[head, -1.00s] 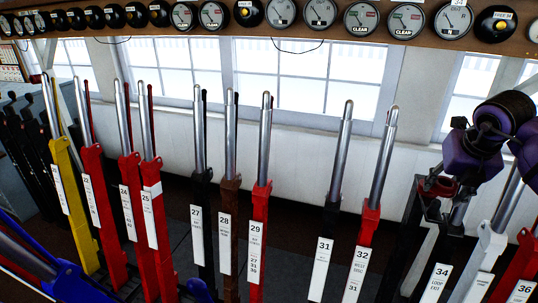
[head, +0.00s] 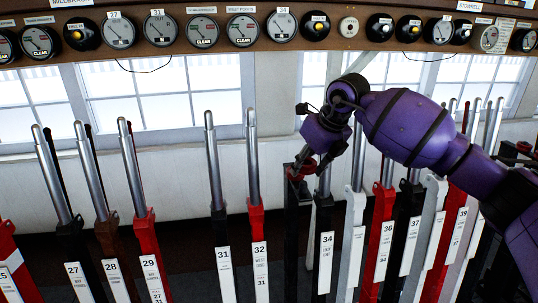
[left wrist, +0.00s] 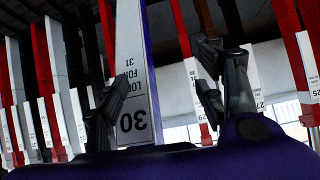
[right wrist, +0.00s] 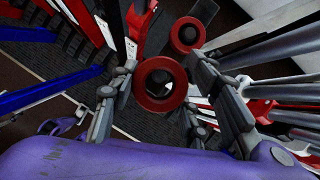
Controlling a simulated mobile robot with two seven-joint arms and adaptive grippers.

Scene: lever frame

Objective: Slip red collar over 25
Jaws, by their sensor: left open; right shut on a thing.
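My right gripper (right wrist: 165,95) is shut on a red collar (right wrist: 160,104), a ring between its fingers in the right wrist view. In the head view this gripper (head: 312,165) is near the top of lever 34 (head: 325,250), far right of lever 25. Lever 25 is red with a white plate (head: 10,265), cut off at the left edge; its top is out of view. A plate reading 25 also shows at the right edge of the left wrist view (left wrist: 314,85). My left gripper (left wrist: 165,95) is open and empty in front of the plate of lever 30 (left wrist: 135,70).
A second red ring (right wrist: 187,48) is just beyond the held one in the right wrist view. A red piece (head: 301,170) shows on a black post beside my right gripper. Levers 27 to 32 stand between it and lever 25. A shelf of dials (head: 240,28) runs above.

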